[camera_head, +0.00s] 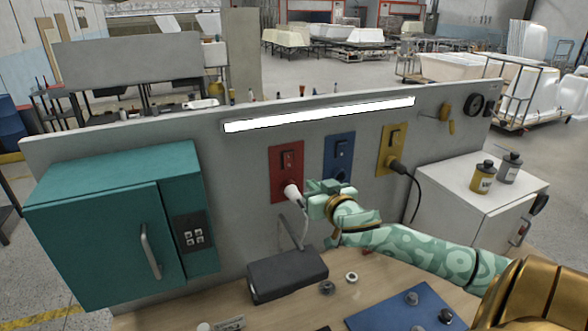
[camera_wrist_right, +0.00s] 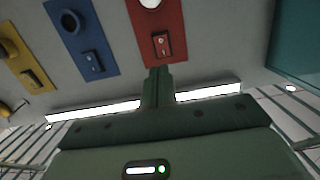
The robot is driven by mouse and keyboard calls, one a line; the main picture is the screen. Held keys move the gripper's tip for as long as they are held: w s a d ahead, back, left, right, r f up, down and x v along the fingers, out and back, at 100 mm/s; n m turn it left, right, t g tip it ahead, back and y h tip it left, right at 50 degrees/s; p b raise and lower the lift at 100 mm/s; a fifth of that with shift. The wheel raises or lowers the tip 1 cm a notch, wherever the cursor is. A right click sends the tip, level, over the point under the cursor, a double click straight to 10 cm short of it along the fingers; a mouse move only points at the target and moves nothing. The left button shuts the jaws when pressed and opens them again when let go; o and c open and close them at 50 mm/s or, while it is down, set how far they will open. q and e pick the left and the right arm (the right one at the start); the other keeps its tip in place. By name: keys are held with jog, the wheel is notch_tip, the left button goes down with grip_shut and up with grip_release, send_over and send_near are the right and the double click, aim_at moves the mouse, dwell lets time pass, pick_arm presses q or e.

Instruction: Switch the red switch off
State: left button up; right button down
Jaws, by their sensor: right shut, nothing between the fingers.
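The red switch (camera_head: 288,160) sits on the upper part of a red panel (camera_head: 276,180) on the grey wall board. A white plug (camera_head: 293,191) is in the socket below it. My right gripper (camera_head: 312,187) is shut and empty, in front of the board and to the right of the plug. In the right wrist view, which is upside down, the closed fingertips (camera_wrist_right: 158,70) point towards the red panel (camera_wrist_right: 146,24), in line with the red switch (camera_wrist_right: 161,44). Contact is not visible. I cannot tell which way the rocker is tilted. My left gripper is out of view.
A blue panel (camera_head: 349,147) and a yellow panel (camera_head: 384,161) with a black plug are to the right. A teal cabinet (camera_head: 100,220) is on the left. A dark box (camera_head: 287,276) and a blue mat (camera_head: 385,315) lie on the bench. A light bar (camera_head: 320,114) runs above the panels.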

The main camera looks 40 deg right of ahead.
jog(key=p, duration=0.2)
send_near(290, 164)
jog(key=x, duration=0.5)
jog(key=shift+w, duration=0.15)
jog(key=shift+x, duration=0.85)
jog(key=shift+f, duration=0.2)
jog(key=f+t+b, duration=0.1)
jog(key=b, duration=0.6)
jog(key=shift+w+f, duration=0.1)
jog(key=shift+f, duration=0.05)
jog(key=shift+r+t+b, duration=0.25)
jog(key=shift+t+b, duration=0.05)
jog(key=shift+b, duration=0.05)
jog(key=shift+d+r+h+p, duration=0.1)
jog(key=shift+r+h+p, duration=0.2)
jog(key=shift+r+p, duration=0.1)
